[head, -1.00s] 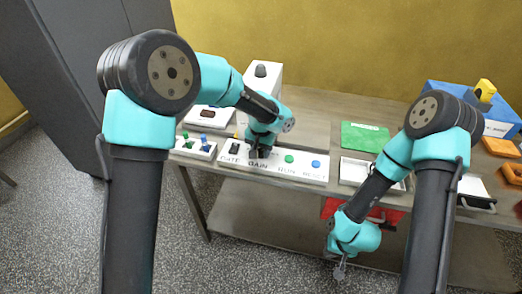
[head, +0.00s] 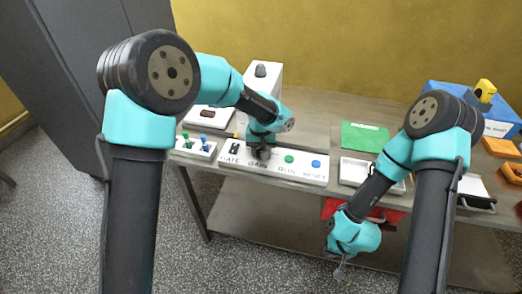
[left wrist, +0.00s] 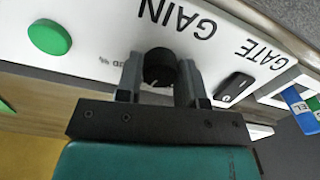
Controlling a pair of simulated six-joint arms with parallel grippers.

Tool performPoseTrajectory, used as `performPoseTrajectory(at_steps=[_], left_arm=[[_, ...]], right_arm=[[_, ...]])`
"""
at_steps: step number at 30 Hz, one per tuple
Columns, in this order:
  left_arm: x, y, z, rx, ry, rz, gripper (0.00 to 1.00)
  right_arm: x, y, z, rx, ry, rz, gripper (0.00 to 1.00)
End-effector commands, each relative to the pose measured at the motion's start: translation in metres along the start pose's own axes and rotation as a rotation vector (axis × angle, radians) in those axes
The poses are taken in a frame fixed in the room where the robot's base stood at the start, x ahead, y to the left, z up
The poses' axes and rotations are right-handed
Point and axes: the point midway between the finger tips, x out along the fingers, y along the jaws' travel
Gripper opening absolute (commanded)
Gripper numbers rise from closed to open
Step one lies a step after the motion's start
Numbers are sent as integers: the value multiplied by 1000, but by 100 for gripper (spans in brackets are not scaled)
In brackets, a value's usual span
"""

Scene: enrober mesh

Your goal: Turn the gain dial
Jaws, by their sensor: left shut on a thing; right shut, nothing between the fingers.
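The gain dial is a round black knob (left wrist: 159,68) with a pale pointer line, set on a white panel (head: 228,158) by the label GAIN. My left gripper (left wrist: 160,80) has a finger on each side of the knob and is shut on it. In the head view my left gripper (head: 261,155) comes down on the panel from above and hides most of the dial. My right gripper (head: 340,272) is shut and empty, hanging low in front of the table edge.
A white tray (head: 353,171) and green mat (head: 365,137) lie farther right.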

Motion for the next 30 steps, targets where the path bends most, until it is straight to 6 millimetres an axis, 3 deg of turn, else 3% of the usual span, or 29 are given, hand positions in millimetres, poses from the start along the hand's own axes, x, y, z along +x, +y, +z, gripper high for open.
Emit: performPoseTrajectory(at_steps=[8, 19, 23, 30], left_arm=[[0, 0, 0, 1, 0, 0, 60], [-4, 0, 0, 1, 1, 0, 61], [-17, 0, -1, 1, 3, 0, 61], [-58, 0, 0, 1, 4, 1, 61]], right_arm=[[0, 0, 0, 0, 0, 0, 0], [0, 0, 0, 0, 0, 0, 0], [0, 0, 0, 0, 0, 0, 0], [0, 0, 0, 0, 0, 0, 0]])
